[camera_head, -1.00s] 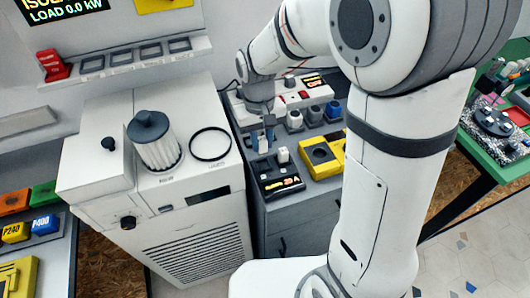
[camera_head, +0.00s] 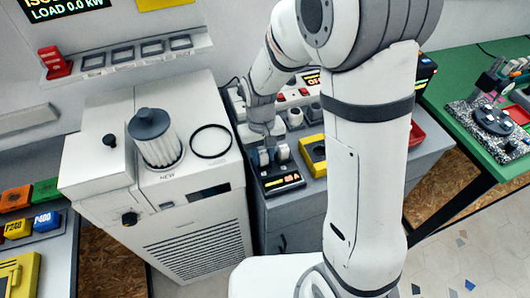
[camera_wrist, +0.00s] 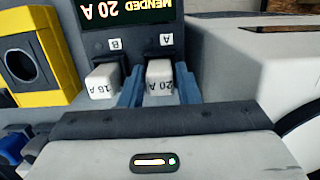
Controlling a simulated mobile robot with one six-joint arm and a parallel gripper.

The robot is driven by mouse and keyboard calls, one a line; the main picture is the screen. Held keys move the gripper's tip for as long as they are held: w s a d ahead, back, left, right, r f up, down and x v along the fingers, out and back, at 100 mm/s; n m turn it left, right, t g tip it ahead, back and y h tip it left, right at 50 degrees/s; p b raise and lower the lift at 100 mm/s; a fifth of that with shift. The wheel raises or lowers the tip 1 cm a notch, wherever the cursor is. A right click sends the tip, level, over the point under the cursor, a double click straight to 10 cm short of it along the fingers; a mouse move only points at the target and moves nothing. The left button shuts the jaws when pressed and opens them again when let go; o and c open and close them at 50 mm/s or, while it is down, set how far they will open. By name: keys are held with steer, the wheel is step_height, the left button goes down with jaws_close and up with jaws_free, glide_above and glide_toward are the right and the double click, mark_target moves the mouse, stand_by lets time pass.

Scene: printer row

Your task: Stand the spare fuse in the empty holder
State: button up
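The spare fuse (camera_wrist: 159,82), a pale block marked 20 A, is at position A of the black fuse holder (camera_wrist: 140,48) in the wrist view. The blue fingers of my gripper (camera_wrist: 159,92) lie close along both sides of it and look shut on it. Its foot is hidden, but it appears to stand upright in the holder. A second fuse (camera_wrist: 104,82), marked 16 A, stands at position B beside one finger. The holder's display (camera_wrist: 125,10) reads MENDED 20 A. In the head view my gripper (camera_head: 263,157) is down at the holder (camera_head: 283,183).
A yellow block with a round opening (camera_head: 315,155) stands right of the holder. A white cabinet with a filter cartridge (camera_head: 155,138) is on the left. A strip with several knobs and a red switch (camera_head: 304,92) lies behind. A green bench (camera_head: 470,135) is at the right.

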steer(key=o, duration=0.3)
steer(key=shift+r, duration=0.1)
step_height(320, 180, up, 12)
steer(key=w, duration=0.2)
steer(key=s+d+r+m+t, duration=0.1)
steer(key=s+d, duration=0.3)
steer(key=s+d+r+m+t, duration=0.1)
steer(key=s+d+r+t, duration=0.1)
steer(key=s+d, duration=0.2)
steer(key=s+d+r+m+t, duration=0.1)
steer(key=s+d, duration=0.3)
steer(key=s, duration=0.2)
steer(key=shift+s+d+r+t, duration=0.2)
steer(key=shift+d+r+t, duration=0.1)
steer(key=shift+d+r, duration=0.1)
steer(key=shift+c, duration=0.9)
